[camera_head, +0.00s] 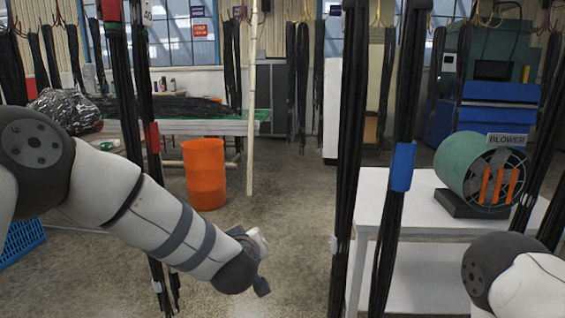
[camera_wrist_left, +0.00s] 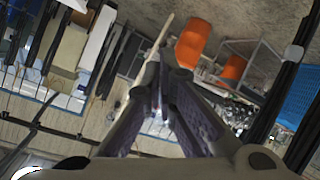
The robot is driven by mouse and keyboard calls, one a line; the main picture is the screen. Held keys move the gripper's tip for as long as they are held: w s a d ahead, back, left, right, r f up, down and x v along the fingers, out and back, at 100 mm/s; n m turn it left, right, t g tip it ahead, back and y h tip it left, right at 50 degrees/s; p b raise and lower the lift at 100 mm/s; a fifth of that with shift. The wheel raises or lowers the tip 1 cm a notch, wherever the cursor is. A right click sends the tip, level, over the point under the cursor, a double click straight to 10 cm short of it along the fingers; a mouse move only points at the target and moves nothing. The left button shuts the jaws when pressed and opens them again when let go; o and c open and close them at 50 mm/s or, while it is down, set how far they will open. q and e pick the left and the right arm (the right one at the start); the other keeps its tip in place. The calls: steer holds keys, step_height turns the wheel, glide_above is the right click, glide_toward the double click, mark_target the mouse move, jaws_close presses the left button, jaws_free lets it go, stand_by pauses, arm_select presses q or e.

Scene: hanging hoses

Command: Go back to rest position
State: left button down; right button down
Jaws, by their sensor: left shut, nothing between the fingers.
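My left arm (camera_head: 150,215) comes in from the left in the head view and reaches down to the middle of the picture. Its wrist end (camera_head: 238,268) is over the open floor, and the fingers are mostly hidden there. In the left wrist view my left gripper (camera_wrist_left: 168,78) shows its two fingers brought together at the tips, with nothing between them. Black hoses (camera_head: 130,110) hang beside the left arm, one with a red band. My right arm (camera_head: 500,275) shows only in part at the lower right, and its gripper is out of view.
More black hoses (camera_head: 348,150), one with a blue band (camera_head: 402,167), hang right of centre. Behind them stands a white table (camera_head: 425,215) with a green blower (camera_head: 465,168). An orange drum (camera_head: 205,175) and a blue crate (camera_head: 22,240) are at left. The middle floor is clear.

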arm_select(q)
steer(key=s+a+f+m+g, duration=0.2)
steer(key=s+a+f+g, duration=0.2)
steer(key=s+f, duration=0.8)
steer(key=s+a+f+m+g, duration=0.2)
steer(key=s+a+f+g, duration=0.15)
steer(key=s+f, duration=0.85)
steer(key=s+a+f+g, duration=0.1)
steer(key=s+a+g, duration=0.2)
steer(key=s, duration=1)
steer(key=s+a+f+m+g, duration=0.1)
steer(key=s+a+g, duration=0.3)
steer(key=s, duration=0.9)
steer(key=shift+s+a, duration=0.3)
steer(key=shift+a, duration=0.05)
steer(key=shift+f, duration=0.1)
